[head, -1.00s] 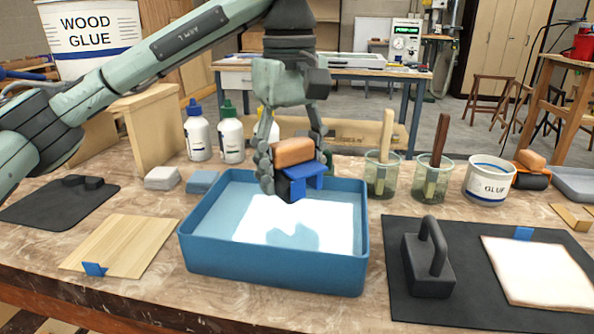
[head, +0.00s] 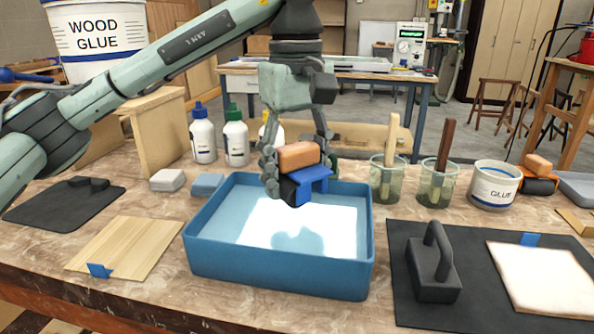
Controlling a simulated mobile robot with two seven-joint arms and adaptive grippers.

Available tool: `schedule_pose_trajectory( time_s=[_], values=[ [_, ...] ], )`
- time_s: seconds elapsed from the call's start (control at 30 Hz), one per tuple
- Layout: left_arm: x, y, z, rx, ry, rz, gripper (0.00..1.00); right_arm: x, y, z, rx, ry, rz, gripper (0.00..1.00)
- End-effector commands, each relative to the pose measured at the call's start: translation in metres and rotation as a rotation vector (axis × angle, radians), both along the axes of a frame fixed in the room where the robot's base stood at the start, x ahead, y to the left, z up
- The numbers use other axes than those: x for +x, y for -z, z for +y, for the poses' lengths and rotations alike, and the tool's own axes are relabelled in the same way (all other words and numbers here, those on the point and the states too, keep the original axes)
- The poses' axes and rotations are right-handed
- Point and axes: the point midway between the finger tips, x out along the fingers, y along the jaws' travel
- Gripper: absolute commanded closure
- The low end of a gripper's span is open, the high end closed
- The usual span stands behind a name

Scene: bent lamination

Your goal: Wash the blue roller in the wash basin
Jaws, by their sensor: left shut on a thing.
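The blue roller (head: 312,184) has a blue frame, an orange block-like handle on top and a dark roller below. My left gripper (head: 298,168) is shut on the roller's orange part and holds it above the wash basin. The wash basin (head: 278,268) is a blue rectangular tub with water and a bright reflection, and the roller's shadow shows in it. The roller appears above the water, not touching it. My right gripper is not in view.
Glue bottles (head: 203,138) stand behind the basin. Two cups with brushes (head: 388,180) and a glue tub (head: 492,186) stand to its right. A black mat (head: 400,300) holds a dark handled block (head: 433,268). A wood sheet (head: 125,245) lies left of the basin.

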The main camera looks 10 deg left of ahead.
Motion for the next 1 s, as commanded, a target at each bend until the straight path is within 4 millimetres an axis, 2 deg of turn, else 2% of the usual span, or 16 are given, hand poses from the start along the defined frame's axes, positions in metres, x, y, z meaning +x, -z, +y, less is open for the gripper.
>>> schedule_pose_trajectory(
  time_s=[0.53, 1.0],
  values=[
    [0.000, -0.049, 0.000, -0.001, 0.000, -0.001, 0.87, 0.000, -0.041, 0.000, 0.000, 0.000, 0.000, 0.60],
    [0.000, -0.050, 0.000, 0.000, 0.000, 0.000, 0.87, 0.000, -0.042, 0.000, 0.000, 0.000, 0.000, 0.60]
  ],
)
